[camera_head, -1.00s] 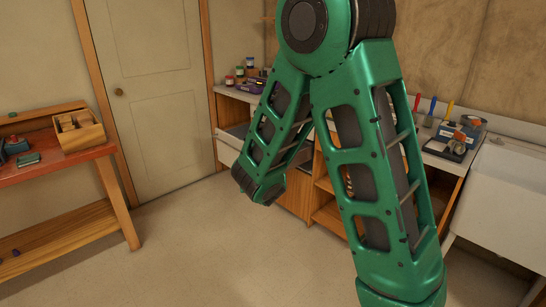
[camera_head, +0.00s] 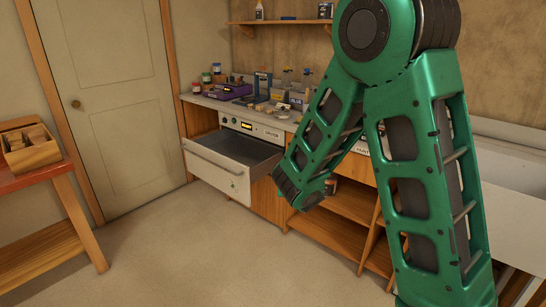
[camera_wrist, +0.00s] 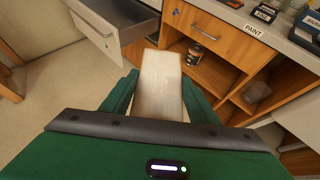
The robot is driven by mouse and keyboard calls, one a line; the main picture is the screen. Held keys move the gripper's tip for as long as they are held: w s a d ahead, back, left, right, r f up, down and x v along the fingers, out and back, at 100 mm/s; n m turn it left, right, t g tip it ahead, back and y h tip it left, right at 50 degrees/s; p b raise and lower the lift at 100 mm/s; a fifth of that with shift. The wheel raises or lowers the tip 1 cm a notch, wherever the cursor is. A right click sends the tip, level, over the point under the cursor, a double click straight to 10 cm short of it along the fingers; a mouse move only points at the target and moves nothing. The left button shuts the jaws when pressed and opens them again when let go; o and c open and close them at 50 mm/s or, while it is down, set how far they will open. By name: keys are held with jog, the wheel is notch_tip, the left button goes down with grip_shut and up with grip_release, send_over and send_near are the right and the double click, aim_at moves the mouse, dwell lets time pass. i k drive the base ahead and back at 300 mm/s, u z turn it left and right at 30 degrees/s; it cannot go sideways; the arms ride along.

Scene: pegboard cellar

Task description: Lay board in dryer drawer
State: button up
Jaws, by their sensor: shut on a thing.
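The dryer drawer (camera_head: 215,172) is pulled open below the dryer's control panel (camera_head: 250,129) in the head view. Its grey inside (camera_head: 240,148) looks empty where it shows. It also appears at the upper left of the wrist view (camera_wrist: 98,33). My gripper (camera_wrist: 160,77) is shut on a pale, flat, oblong board (camera_wrist: 161,88), which points away from the wrist between the green fingers. The board is in front of the cabinets and to the right of the drawer in the wrist view.
The counter (camera_head: 200,98) above the drawer holds jars, a purple device (camera_head: 230,91) and small boxes. Open shelves (camera_head: 335,210) with a can (camera_wrist: 195,53) are right of the drawer. A red bench (camera_head: 35,178) with a wooden box (camera_head: 28,150) stands left. The floor between is clear.

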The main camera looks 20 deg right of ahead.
aim_at(238, 158)
jog(key=z, duration=0.55)
jog(key=i, duration=1)
